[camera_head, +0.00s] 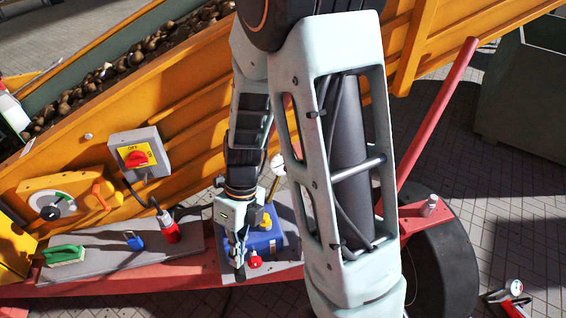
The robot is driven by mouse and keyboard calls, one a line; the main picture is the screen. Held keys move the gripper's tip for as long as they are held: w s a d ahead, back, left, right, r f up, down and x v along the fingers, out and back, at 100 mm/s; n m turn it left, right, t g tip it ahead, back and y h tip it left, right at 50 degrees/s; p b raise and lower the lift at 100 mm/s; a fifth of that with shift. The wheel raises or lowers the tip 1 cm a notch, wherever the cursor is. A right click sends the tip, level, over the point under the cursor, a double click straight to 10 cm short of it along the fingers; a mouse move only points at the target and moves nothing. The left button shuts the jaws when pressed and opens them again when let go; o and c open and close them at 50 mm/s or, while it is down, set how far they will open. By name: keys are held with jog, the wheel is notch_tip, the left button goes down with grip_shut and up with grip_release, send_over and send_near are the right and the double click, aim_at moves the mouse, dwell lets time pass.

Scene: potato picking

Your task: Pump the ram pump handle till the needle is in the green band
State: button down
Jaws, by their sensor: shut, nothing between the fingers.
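A blue unit (264,243), which looks like the ram pump, sits on the grey plate on the red beam, partly hidden behind my arm. A small red knob (254,259) shows at its front; I cannot tell whether it belongs to the handle. A pale round part (278,166), possibly the gauge, shows between my arm links, and no needle or green band can be made out on it. My gripper (239,270) is shut and empty, pointing down just left of the red knob. I cannot tell whether they touch.
Left of my gripper are a red plug (167,228), a blue padlock-like item (134,241), a green brush (64,255) and a grey switch box (140,155). A long red bar (440,115) slants up at right. My arm blocks the middle.

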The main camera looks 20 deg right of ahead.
aim_at(240, 269)
jog(key=shift+s+f, duration=0.15)
jog(key=shift+f, duration=0.25)
jog(key=shift+s+f+b, duration=0.3)
jog(key=shift+f+b, duration=0.05)
jog(key=shift+f, duration=0.25)
jog(key=shift+s+f+b, duration=0.3)
jog(key=shift+s+f, duration=0.05)
jog(key=shift+f, duration=0.3)
jog(key=shift+s+a+f+b, duration=0.1)
jog(key=shift+s+f+b, duration=0.1)
jog(key=shift+f+b, duration=0.25)
jog(key=shift+f, duration=0.2)
